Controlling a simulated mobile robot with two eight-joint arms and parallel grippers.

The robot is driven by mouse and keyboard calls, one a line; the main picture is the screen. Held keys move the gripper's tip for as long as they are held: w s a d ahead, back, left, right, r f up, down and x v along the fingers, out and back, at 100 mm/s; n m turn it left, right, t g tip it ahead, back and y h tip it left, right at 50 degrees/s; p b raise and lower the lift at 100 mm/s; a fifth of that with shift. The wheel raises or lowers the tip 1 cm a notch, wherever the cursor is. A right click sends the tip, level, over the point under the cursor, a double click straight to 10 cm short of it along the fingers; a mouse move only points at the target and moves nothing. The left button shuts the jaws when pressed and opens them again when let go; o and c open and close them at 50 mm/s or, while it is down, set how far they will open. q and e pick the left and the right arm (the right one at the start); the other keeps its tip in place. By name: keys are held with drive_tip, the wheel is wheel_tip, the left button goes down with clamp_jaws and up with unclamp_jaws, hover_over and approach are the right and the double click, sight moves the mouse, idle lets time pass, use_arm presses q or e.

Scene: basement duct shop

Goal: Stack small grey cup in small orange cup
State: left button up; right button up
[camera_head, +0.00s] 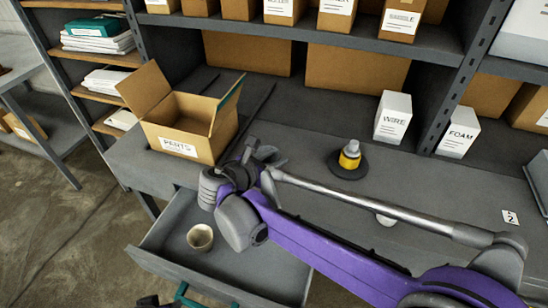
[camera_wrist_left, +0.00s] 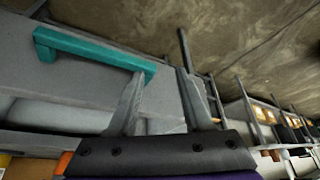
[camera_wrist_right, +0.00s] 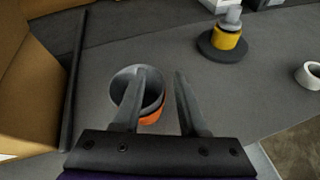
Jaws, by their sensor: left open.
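In the right wrist view a small grey cup (camera_wrist_right: 125,80) sits in a small orange cup (camera_wrist_right: 151,117). Only a strip of the orange cup shows below the grey one. My right gripper (camera_wrist_right: 160,70) is open above them. One finger overlaps the grey cup's opening, the other is to the right of the cups; I cannot tell whether the first finger is inside. In the head view my right gripper (camera_head: 262,152) mostly hides the cups. My left gripper (camera_wrist_left: 160,65) is open and empty, near a teal drawer handle (camera_wrist_left: 95,50).
An open cardboard box (camera_head: 190,110) stands left of my right gripper. A yellow-and-grey object on a dark disc (camera_head: 345,172) stands to the right. An open drawer (camera_head: 255,265) below the worktop holds a cream cup (camera_head: 200,238). Boxes labelled WIRE (camera_head: 393,117) and FOAM (camera_head: 458,132) stand behind.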

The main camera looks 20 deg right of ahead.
drive_tip(key=v, duration=1.2)
idle(0.4)
